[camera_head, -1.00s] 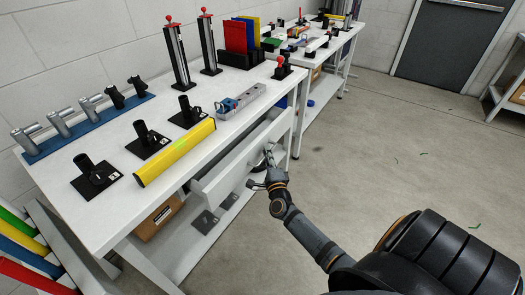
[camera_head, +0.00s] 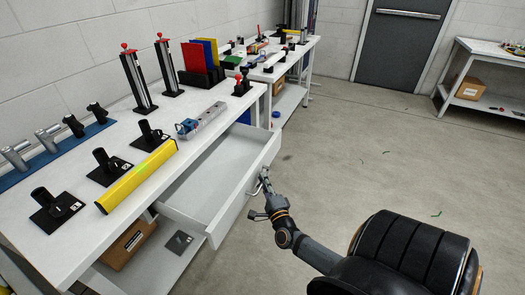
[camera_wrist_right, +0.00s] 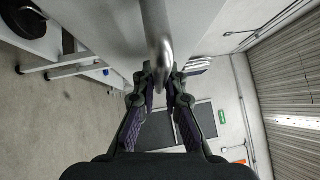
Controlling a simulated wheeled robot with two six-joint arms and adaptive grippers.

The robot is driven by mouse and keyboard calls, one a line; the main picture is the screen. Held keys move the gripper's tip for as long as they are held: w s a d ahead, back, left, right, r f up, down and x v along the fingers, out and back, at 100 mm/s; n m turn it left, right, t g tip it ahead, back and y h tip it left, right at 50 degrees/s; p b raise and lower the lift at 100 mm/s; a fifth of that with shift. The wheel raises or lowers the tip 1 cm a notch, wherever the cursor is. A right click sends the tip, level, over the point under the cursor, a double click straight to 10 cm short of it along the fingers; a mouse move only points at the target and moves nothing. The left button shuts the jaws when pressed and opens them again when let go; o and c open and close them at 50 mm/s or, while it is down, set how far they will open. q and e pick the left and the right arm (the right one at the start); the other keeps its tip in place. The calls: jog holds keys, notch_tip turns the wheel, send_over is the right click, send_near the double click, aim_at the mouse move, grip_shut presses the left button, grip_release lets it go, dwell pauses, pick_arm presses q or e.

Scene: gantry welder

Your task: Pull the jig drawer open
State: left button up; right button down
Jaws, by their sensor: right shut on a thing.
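The jig drawer (camera_head: 213,178) is a light grey drawer under the white workbench top. It stands well out from the bench, and its inside looks empty. My right gripper (camera_head: 262,183) is at the drawer's front, shut on the metal bar handle (camera_head: 259,186). In the right wrist view the handle (camera_wrist_right: 158,40) runs down between the two fingers of the gripper (camera_wrist_right: 163,88). My left gripper is not in view.
The white workbench (camera_head: 90,235) carries a yellow bar (camera_head: 137,176), black stands and a blue rack (camera_head: 55,157). A cardboard box (camera_head: 128,243) sits on its lower shelf.

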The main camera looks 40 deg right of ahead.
jog(key=c, duration=1.7)
grip_release()
jog(key=v, duration=1.2)
jog(key=shift+f, duration=0.1)
